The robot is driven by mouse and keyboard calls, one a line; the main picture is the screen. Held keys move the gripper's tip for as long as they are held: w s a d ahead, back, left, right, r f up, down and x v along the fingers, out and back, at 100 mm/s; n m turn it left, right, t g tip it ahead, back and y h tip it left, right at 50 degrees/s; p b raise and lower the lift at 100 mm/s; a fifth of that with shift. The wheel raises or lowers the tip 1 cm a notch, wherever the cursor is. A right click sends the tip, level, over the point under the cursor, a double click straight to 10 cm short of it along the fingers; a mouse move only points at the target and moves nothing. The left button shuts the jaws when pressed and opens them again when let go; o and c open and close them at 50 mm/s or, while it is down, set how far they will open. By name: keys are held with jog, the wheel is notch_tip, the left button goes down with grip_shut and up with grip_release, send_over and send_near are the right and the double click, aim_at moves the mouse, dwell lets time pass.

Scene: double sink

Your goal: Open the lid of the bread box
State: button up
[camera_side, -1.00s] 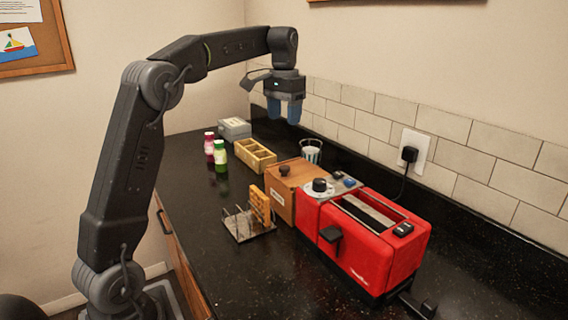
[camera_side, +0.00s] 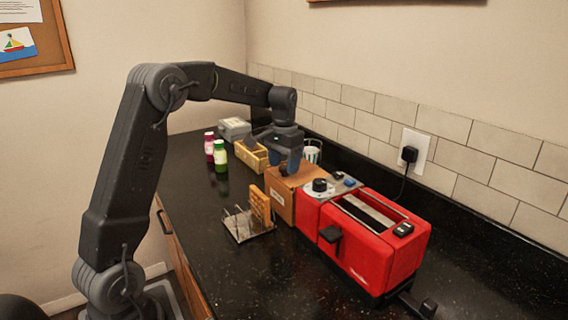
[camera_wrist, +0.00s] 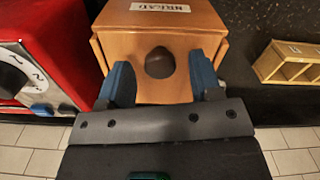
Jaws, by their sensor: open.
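The bread box is a brown wooden box (camera_side: 281,205) standing against the left end of the red toaster. In the wrist view the bread box (camera_wrist: 172,32) carries a label with lettering and a dark round knob (camera_wrist: 160,62) on its lid. The lid looks closed. My gripper (camera_side: 290,168) is low over the box, pointing down. In the wrist view my open gripper (camera_wrist: 160,84) has its blue fingers on either side of the knob. In the side view the gripper largely hides the knob.
The red toaster (camera_side: 375,258) is right of the box. A wire rack with toast (camera_side: 250,222) stands in front. A divided wooden tray (camera_side: 247,156), a grey box (camera_side: 234,129), two bottles (camera_side: 220,157) and a glass (camera_side: 313,150) are behind. The tiled wall bounds the right.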

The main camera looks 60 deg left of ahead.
jog(key=shift+f, duration=0.1)
jog(key=shift+c, duration=0.3)
grip_shut()
